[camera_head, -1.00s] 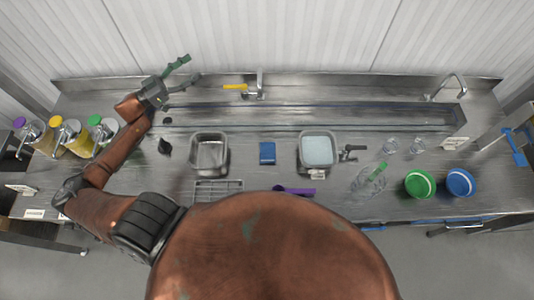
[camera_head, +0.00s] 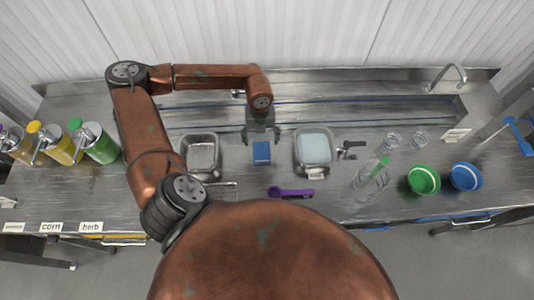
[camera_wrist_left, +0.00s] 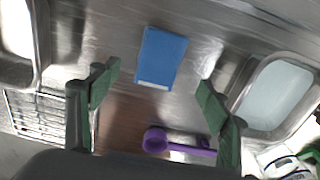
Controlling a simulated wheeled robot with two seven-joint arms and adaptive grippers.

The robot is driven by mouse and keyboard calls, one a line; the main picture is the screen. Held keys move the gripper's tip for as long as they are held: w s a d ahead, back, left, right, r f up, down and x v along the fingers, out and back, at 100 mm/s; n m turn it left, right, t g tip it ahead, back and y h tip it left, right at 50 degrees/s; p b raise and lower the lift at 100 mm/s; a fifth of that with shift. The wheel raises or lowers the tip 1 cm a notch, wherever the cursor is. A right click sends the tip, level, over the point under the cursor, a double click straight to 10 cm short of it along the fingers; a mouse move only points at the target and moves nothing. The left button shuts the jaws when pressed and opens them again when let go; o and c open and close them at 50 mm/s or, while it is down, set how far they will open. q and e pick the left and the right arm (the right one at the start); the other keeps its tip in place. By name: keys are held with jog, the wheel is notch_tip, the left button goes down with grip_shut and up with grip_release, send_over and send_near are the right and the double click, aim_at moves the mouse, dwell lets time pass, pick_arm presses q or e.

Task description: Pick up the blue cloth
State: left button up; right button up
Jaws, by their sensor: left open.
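The blue cloth (camera_head: 262,153) is a small folded rectangle lying flat on the steel counter between two metal pans. It also shows in the left wrist view (camera_wrist_left: 162,57), beyond the fingertips and between their lines. My left gripper (camera_head: 262,136) is above the counter at the cloth's far edge in the head view, pointing down. In the left wrist view its two green fingers (camera_wrist_left: 158,82) are spread wide with nothing between them. The cloth appears apart from both fingers. My right gripper is not in view.
An empty metal pan (camera_head: 184,160) stands left of the cloth, and a pan with pale contents (camera_head: 299,160) stands right. A purple scoop (camera_head: 292,192) lies in front. Green (camera_head: 423,180) and blue (camera_head: 465,177) bowls and glassware are farther right. Sauce bottles (camera_head: 98,145) stand left.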

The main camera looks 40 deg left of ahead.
aim_at(262, 152)
pick_arm(q)
notch_tip(262, 152, down, 8)
jog(key=shift+s+d+r+p, duration=0.1)
jog(key=shift+r+p, duration=0.05)
jog(key=shift+p, duration=0.7)
jog(key=c, duration=1.1)
